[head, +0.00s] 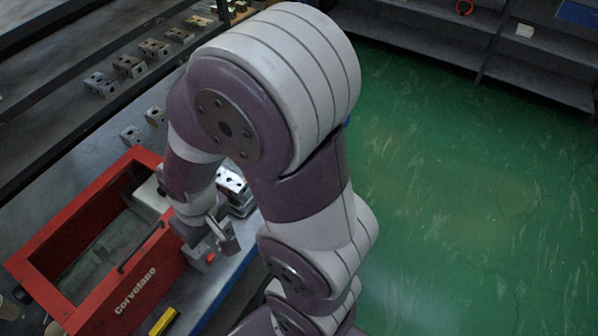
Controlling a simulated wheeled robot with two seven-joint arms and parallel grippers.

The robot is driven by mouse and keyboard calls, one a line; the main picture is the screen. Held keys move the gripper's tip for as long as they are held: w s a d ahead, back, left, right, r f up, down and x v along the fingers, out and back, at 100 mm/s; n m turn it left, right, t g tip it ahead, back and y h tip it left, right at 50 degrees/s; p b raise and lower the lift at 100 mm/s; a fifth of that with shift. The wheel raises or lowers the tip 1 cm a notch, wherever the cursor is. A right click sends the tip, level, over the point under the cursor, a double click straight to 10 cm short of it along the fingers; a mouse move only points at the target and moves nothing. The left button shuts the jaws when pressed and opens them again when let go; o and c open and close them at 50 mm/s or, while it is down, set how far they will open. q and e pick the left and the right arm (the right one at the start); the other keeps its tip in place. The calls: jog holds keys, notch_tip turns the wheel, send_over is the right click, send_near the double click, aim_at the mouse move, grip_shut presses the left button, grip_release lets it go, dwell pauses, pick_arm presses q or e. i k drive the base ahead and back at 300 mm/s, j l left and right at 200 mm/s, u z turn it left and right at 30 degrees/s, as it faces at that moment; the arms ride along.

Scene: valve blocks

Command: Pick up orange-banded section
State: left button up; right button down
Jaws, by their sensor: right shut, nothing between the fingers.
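My right arm reaches down over the bench from the middle of the view. Its gripper (218,243) is low, beside the right end of the red crate (140,285), and it is shut with nothing held. A shiny metal valve block (236,192) lies just behind the gripper, partly covered by my arm. A small red-orange spot (210,257) shows right by the fingertips; I cannot tell what it belongs to. I cannot make out an orange-banded section for certain. My left gripper is not in view.
Several metal blocks (101,84) stand in a row at the back left, with two more (132,136) behind the crate. A yellow object (162,321) lies in front of the crate. Dark shelves (540,65) stand at the back right. The green floor (460,200) is clear.

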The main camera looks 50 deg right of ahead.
aim_at(230, 184)
jog(key=i+l+z, duration=0.1)
jog(key=z, duration=1.15)
jog(key=i+l+u, duration=0.1)
jog(key=l, duration=0.25)
jog(key=i+l, duration=0.25)
jog(key=i+l+u, duration=0.15)
jog(key=l, duration=0.3)
jog(key=i+l+u, duration=0.1)
jog(key=l, duration=0.25)
jog(key=i+l+u, duration=0.1)
jog(key=i+l, duration=0.15)
jog(key=l, duration=0.15)
